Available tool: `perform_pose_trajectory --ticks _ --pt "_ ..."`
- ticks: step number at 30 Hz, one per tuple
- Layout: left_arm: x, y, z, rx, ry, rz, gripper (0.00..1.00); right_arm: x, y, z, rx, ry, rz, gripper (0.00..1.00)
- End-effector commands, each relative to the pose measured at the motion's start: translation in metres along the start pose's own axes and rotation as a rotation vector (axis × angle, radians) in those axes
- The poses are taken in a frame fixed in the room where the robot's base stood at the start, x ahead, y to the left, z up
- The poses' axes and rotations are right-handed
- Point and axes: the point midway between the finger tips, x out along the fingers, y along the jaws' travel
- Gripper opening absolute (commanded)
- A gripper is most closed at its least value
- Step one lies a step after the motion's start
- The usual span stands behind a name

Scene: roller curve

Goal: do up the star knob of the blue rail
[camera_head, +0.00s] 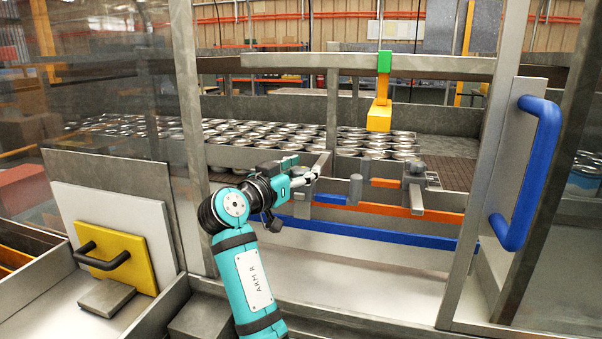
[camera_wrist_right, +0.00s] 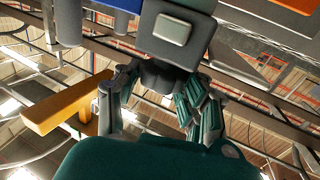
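The long blue rail (camera_head: 365,233) runs low across the front of the conveyor frame. A shorter blue piece (camera_head: 330,199) lies higher, beside the orange rail (camera_head: 395,210). My right gripper (camera_head: 310,174) is at the left end of these rails, close to a grey upright. In the right wrist view, its two fingers (camera_wrist_right: 155,90) stand on either side of a dark grey rounded part (camera_wrist_right: 162,74) under a grey block (camera_wrist_right: 180,32). Blue shows beside that block. I cannot tell whether this part is the star knob or whether the fingers press on it. My left gripper is not in view.
Many round metal cans (camera_head: 255,131) stand on the conveyor behind. A yellow block (camera_head: 379,115) hangs from the upper bar. A blue door handle (camera_head: 528,170) is at the right, and a yellow panel with a black handle (camera_head: 115,257) at lower left.

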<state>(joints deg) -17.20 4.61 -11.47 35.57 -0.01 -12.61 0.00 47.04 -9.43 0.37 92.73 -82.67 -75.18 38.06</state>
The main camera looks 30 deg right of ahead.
Motion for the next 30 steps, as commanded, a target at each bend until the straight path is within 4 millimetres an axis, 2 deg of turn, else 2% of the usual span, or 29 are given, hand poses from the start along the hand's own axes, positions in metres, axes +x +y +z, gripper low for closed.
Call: perform_pose_trajectory --ticks 1,5,14,17,24,30 --pt "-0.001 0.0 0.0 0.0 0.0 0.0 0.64 0.0 0.0 -0.004 0.005 0.006 -0.001 0.47" --pt "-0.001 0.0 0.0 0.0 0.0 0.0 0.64 0.0 0.0 -0.002 0.003 0.002 0.0 0.64" --pt "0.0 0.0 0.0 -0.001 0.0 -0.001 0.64 -0.003 0.0 0.001 0.001 -0.003 -0.001 0.64" --pt "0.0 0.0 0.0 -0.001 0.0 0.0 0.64 -0.013 -0.001 0.001 0.001 -0.005 -0.002 0.64" --pt "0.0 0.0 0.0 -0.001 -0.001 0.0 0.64 -0.053 -0.001 0.001 0.002 -0.004 -0.003 0.64" --pt "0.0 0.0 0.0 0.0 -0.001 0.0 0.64 -0.072 0.0 0.0 0.001 -0.002 -0.001 0.64"
